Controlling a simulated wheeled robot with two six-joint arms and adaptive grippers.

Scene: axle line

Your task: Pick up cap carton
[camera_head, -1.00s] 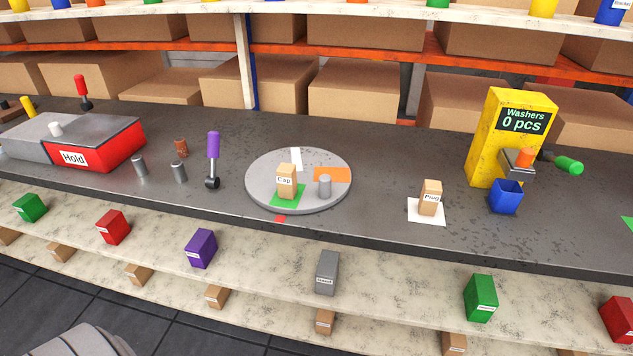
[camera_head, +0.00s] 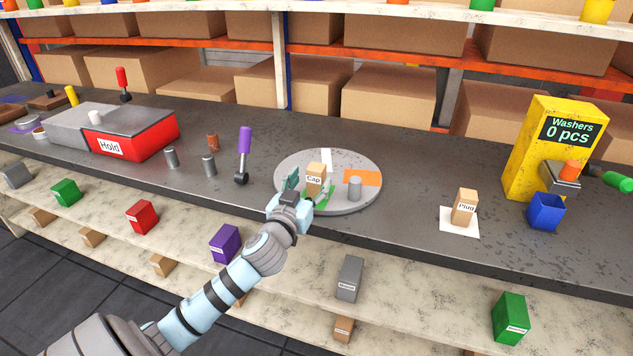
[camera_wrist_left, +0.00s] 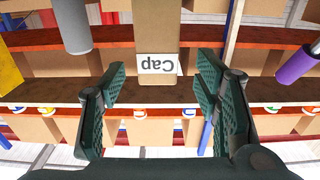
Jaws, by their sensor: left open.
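The cap carton (camera_head: 315,177) is a small tan box with a white "Cap" label. It stands upright on the green patch of the round grey turntable (camera_head: 292,165). My left gripper (camera_head: 306,188) is open at the near side of the carton, with a finger toward either side. In the left wrist view the carton (camera_wrist_left: 157,40) shows upside down, centred ahead of the open fingers (camera_wrist_left: 162,85). The fingers do not appear to touch it. My right gripper is not in view.
A grey cylinder (camera_head: 355,187) stands on the turntable just right of the carton. A purple-handled lever (camera_head: 244,150) stands to the left. A plug carton (camera_head: 464,206) on a white square and a yellow washer dispenser (camera_head: 550,140) are to the right.

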